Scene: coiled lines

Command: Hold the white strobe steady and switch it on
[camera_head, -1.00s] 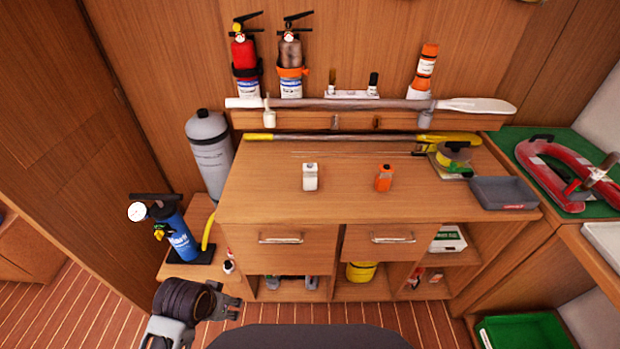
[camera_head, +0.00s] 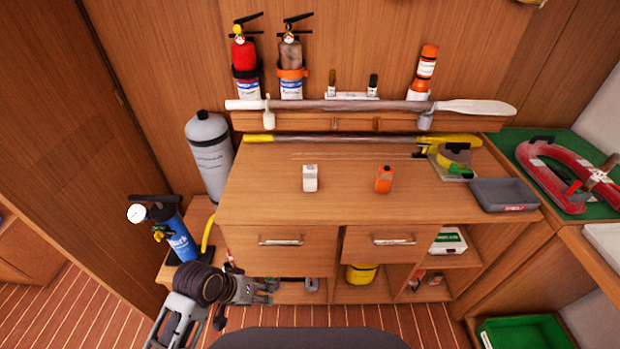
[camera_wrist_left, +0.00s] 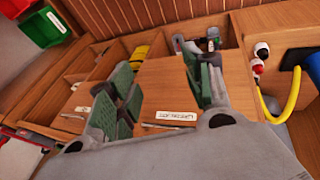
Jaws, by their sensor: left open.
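The white strobe (camera_head: 310,178) stands upright on the wooden bench top, left of an orange unit of similar size (camera_head: 384,179). Nothing touches the strobe. My left gripper (camera_head: 270,291) is in front of the bench, below the left drawer and well below the strobe. It is open and empty. In the left wrist view my left gripper (camera_wrist_left: 168,88) shows its green-padded fingers spread apart, with the wooden bench front between and beyond them. The strobe cannot be made out in that view. My right gripper is not in view.
The bench top (camera_head: 260,200) is clear around the strobe. A blue pump (camera_head: 180,240) and a grey cylinder (camera_head: 209,155) stand left. Drawer handles (camera_head: 281,241) project from the front.

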